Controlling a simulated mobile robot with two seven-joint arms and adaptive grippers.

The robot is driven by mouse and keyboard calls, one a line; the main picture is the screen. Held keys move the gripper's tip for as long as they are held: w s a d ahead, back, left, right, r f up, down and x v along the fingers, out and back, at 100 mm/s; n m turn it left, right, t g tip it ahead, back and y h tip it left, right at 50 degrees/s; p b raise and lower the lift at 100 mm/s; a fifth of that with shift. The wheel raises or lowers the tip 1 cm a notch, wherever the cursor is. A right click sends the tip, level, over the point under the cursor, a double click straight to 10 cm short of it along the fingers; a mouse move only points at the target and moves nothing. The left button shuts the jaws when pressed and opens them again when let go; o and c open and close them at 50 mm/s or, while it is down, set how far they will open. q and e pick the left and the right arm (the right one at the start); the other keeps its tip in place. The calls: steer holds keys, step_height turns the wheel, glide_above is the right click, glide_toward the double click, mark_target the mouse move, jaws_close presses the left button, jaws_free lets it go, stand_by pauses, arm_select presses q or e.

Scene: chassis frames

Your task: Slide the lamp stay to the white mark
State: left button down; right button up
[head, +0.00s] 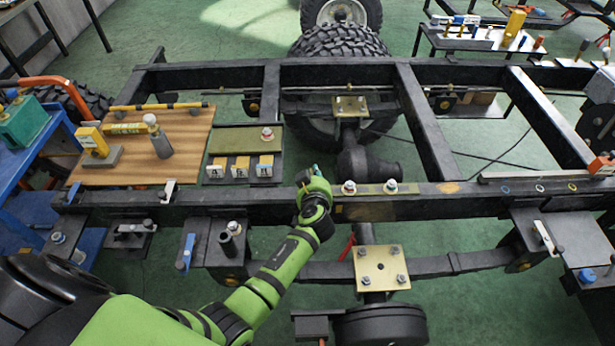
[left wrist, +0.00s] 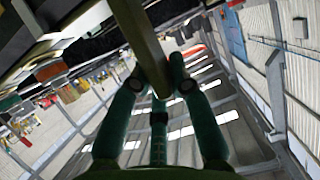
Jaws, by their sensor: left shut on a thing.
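An olive-brown flat bar (head: 370,189), which looks like the lamp stay, lies along the near black rail with two bolts standing on it. My left gripper (head: 311,174) is at the bar's left end, partly hidden by its own wrist. In the left wrist view, its green fingers (left wrist: 155,75) are shut on an olive bar (left wrist: 143,35), one finger on each side. A white ring mark (head: 540,188) shows on the rail at the right, between a blue ring (head: 505,190) and an orange one (head: 572,187). It is well right of the bar. My right gripper is not in view.
A wooden board (head: 130,172) with a yellow tool and grey bottle is at the left. Numbered blocks (head: 240,167) sit right of it. Clamps (head: 187,250) hang at the near rail. An orange block (head: 601,165) is at the rail's right end.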

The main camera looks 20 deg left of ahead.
arm_select(q)
steer(key=c, duration=1.1)
jaws_free()
steer(key=shift+s+a, duration=0.15)
steer(key=shift+a, duration=0.15)
steer(key=shift+c, duration=0.2)
steer(key=shift+s+d+r, duration=0.1)
steer(key=shift+s+d, duration=0.1)
steer(key=v, duration=1.1)
steer(key=shift+r, duration=0.25)
steer(key=shift+s+d, duration=0.1)
